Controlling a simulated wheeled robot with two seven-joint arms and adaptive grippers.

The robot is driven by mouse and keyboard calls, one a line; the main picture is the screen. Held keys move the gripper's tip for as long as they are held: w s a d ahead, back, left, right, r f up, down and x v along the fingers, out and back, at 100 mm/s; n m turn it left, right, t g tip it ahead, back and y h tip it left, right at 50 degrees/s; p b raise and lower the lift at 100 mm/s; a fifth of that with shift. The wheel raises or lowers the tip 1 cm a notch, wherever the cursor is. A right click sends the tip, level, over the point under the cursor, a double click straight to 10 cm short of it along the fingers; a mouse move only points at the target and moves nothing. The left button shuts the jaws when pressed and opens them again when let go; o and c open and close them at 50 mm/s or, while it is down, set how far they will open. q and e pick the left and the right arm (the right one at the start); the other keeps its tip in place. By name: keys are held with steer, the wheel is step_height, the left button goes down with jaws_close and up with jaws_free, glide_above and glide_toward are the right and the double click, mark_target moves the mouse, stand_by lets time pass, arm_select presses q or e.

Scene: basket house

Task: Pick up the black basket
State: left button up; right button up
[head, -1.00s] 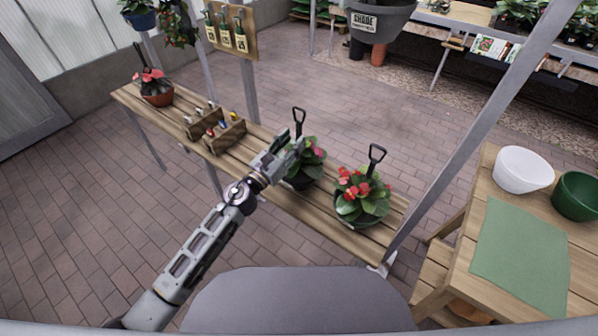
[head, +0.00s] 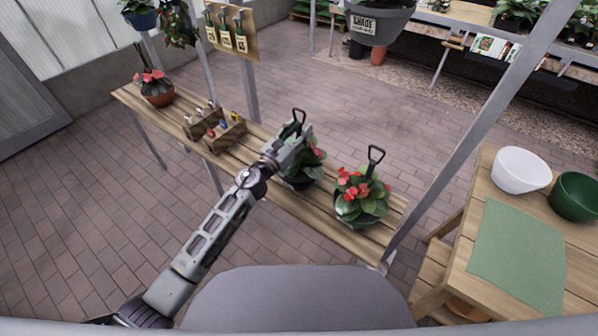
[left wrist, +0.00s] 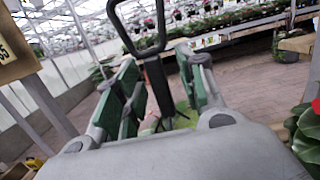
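A black basket (head: 300,184) with a leafy plant and an upright black loop handle stands on the slatted wooden bench (head: 250,180). My left gripper (head: 296,146) is at this handle, partly covering the plant. In the left wrist view the fingers (left wrist: 160,88) are apart, with the black handle (left wrist: 155,72) upright between them; a gap shows beside its stem. A second dark basket (head: 352,220) with red flowers and a similar handle stands to the right on the same bench. My right gripper is not in view.
A metal post (head: 455,150) rises at the bench's right end. A table with a green mat (head: 520,255) and white bowl (head: 520,170) is at right.

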arm_select(q)
steer(key=shift+c, duration=0.8)
jaws_close()
steer(key=shift+r, duration=0.2)
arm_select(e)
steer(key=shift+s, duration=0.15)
